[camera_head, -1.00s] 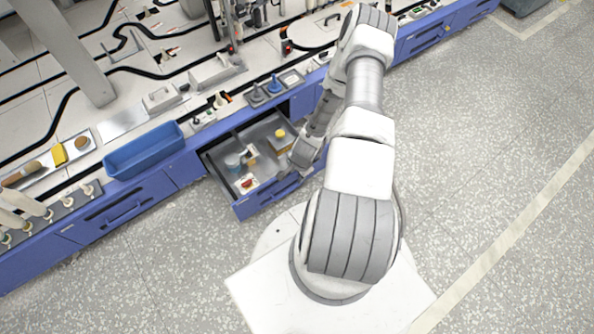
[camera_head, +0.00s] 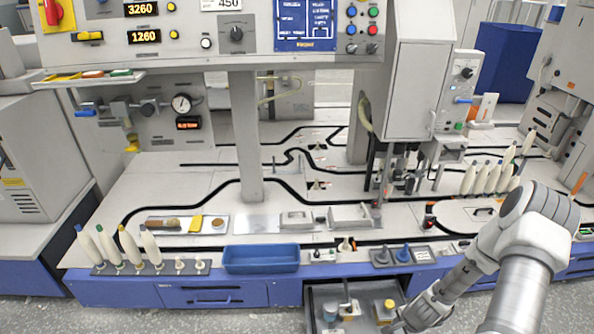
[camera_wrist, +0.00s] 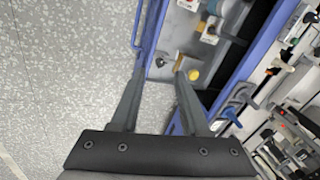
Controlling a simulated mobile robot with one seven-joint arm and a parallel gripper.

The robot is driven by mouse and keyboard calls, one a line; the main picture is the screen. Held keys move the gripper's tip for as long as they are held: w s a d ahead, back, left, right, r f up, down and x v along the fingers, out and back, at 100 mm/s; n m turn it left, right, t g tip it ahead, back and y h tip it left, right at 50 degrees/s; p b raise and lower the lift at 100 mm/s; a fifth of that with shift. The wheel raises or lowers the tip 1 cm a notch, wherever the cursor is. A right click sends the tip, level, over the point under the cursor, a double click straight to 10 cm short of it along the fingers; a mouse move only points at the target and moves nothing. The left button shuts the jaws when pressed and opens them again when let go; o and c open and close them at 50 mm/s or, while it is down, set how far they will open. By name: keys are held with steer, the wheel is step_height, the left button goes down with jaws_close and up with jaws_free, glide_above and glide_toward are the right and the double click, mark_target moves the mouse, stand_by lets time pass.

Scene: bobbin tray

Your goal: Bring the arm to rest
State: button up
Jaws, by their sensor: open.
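My arm reaches down at the lower right of the head view, with its wrist beside the open grey drawer (camera_head: 358,325). In the wrist view my gripper (camera_wrist: 160,70) is open, with its two fingers apart and nothing held between them. The fingers point toward the drawer, whose blue front edge (camera_wrist: 150,42) runs past the left finger. A yellow-topped item (camera_wrist: 193,74) lies in the drawer close to the right fingertip. It also shows in the head view (camera_head: 389,304). The fingertips are hard to make out in the head view.
A blue bin (camera_head: 260,258) stands on the bench edge, left of the drawer. A row of bobbins (camera_head: 118,248) stands at the left, another (camera_head: 488,178) at the right. Speckled floor (camera_wrist: 60,80) is open at left in the wrist view.

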steer(key=w+a+r+n, duration=0.2)
steer(key=r+n, duration=0.1)
steer(key=r, duration=0.8)
steer(key=w+a+r+n+t, duration=0.1)
steer(key=a+r+n, duration=0.15)
steer(key=r, duration=0.75)
steer(key=w+a+r+n, duration=0.2)
steer(key=r+n, duration=0.1)
steer(key=r, duration=0.8)
steer(key=s+a+r+n+t, duration=0.1)
steer(key=s+a+r+n, duration=0.3)
steer(key=s+r, duration=0.6)
steer(key=s+a+r+n+t, duration=0.1)
steer(key=s+a+r+n, duration=0.2)
steer(key=s+a+r, duration=0.5)
step_height(320, 180, up, 20)
steer(key=s+d+p, duration=0.2)
steer(key=p, duration=1.6)
steer(key=shift+d, duration=0.2)
steer(key=shift+s+d+f, duration=0.1)
steer(key=shift+d, duration=0.05)
